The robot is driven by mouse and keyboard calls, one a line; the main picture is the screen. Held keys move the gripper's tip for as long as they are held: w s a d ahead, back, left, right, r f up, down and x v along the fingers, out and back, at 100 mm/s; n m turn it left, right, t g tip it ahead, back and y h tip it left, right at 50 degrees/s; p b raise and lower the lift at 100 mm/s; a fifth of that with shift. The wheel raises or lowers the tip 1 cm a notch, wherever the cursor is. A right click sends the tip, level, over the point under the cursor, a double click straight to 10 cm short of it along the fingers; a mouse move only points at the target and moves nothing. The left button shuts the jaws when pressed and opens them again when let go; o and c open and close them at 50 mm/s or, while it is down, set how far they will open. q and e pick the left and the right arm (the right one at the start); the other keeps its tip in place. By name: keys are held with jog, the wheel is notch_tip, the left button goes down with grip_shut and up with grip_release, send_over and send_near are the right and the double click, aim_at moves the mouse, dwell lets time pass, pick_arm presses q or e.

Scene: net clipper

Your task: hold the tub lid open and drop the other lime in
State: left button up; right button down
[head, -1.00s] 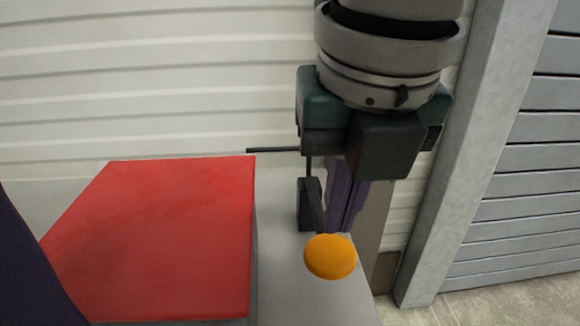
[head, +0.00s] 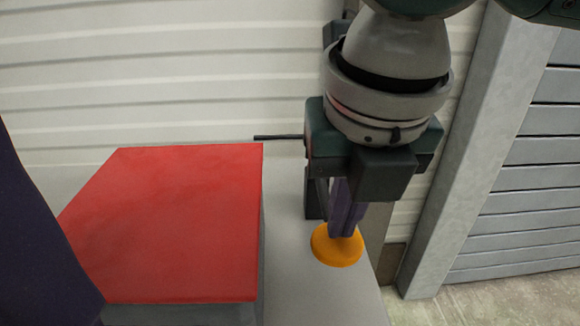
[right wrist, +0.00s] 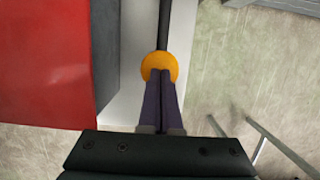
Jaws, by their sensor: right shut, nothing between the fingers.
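A box-like tub with a flat red lid (head: 165,220) stands on the grey table at the left in the head view. The lid lies flat and looks shut; its red top also shows in the right wrist view (right wrist: 45,60). My right gripper (head: 343,234) is shut and empty. Its purple fingertips are at the top of a round orange disc (head: 335,252), touching or just above it. The fingertips (right wrist: 160,72) also overlap the orange disc (right wrist: 158,62) in the right wrist view. No lime is visible.
A thin dark rod (head: 278,137) points left from behind my right gripper, past the lid's back corner. A pale ribbed wall (head: 150,70) is close behind the table. A grey metal post (head: 470,150) stands at the right. The table (head: 290,280) is bare between tub and disc.

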aim_at(340, 243)
jog(key=shift+f, duration=0.15)
jog(key=shift+s+x, duration=0.2)
jog(key=shift+x, duration=0.8)
jog(key=shift+s+x, duration=0.2)
jog(key=shift+x, duration=0.8)
jog(key=shift+f, duration=0.15)
